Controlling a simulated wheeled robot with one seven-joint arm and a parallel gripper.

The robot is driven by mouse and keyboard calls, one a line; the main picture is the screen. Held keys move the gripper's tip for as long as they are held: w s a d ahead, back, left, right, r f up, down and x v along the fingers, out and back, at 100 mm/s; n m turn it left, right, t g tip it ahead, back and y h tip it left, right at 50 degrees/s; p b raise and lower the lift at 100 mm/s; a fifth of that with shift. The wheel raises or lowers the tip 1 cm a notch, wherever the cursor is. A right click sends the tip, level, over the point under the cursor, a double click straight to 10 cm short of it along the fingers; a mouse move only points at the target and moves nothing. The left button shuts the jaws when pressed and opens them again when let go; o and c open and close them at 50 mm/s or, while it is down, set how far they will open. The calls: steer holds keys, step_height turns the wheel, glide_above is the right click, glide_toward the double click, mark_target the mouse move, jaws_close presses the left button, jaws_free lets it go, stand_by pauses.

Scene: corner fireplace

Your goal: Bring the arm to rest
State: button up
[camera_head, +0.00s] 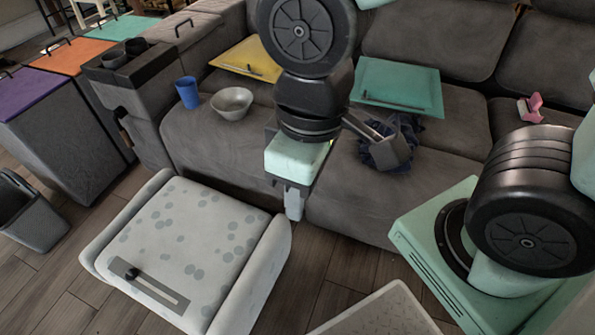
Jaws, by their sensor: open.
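My arm rises from its mint base at the right and bends over the grey sofa (225,150). My gripper (293,212) points downward in front of the sofa's front edge, near the middle of the view. It is open, with nothing seen between its fingers; one finger largely hides the other.
On the sofa are a blue cup (187,92), a grey bowl (232,102), a yellow board (248,58), a green board (398,86), a dark blue cloth (372,152) and a pink object (531,108). Lidded bins (60,130) stand left. Wooden floor (345,285) shows below.

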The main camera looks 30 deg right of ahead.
step_height(320, 180, up, 21)
steer(key=p, duration=2.1)
steer(key=shift+f, duration=0.1)
